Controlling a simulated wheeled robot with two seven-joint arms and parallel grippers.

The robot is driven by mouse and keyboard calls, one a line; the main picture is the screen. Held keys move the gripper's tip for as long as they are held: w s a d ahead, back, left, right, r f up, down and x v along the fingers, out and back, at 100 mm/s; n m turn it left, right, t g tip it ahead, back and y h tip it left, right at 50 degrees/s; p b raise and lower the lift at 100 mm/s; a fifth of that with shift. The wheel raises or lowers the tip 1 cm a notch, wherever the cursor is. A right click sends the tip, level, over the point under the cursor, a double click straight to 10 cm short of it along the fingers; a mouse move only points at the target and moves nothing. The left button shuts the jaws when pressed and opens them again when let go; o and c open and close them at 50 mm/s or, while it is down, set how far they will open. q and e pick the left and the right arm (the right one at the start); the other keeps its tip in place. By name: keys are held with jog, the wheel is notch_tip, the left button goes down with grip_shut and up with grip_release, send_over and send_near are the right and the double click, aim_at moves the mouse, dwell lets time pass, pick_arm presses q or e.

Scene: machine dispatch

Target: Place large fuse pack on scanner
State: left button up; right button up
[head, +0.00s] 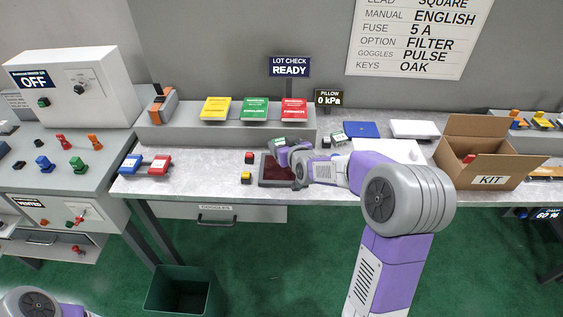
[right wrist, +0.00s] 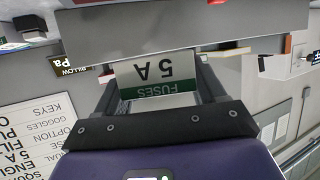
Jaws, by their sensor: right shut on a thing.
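My right gripper (head: 288,157) reaches in from the right over the table. It is shut on a white fuse pack with a green band (right wrist: 155,80), labelled "FUSES 5 A", which shows between the fingers in the right wrist view. In the head view the pack (head: 277,143) is partly hidden by the gripper. The scanner, a flat pad with a dark red face and dark frame (head: 272,178), lies on the table beneath the gripper, which covers its right part. I cannot tell whether the pack touches it. My left gripper is out of view.
Another small white and green pack (head: 338,138) stands behind the arm. Red (head: 249,157) and yellow (head: 246,176) buttons sit left of the scanner. A grey shelf (head: 190,134) with coloured packs is behind. An open KIT box (head: 490,181) stands at right.

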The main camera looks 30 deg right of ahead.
notch_tip(320, 180, down, 3)
jog(key=shift+s+r, duration=0.1)
jog(key=shift+f+b, duration=0.75)
jog(key=shift+f, duration=1.2)
jog(key=shift+f, duration=0.15)
jog(key=o, duration=1)
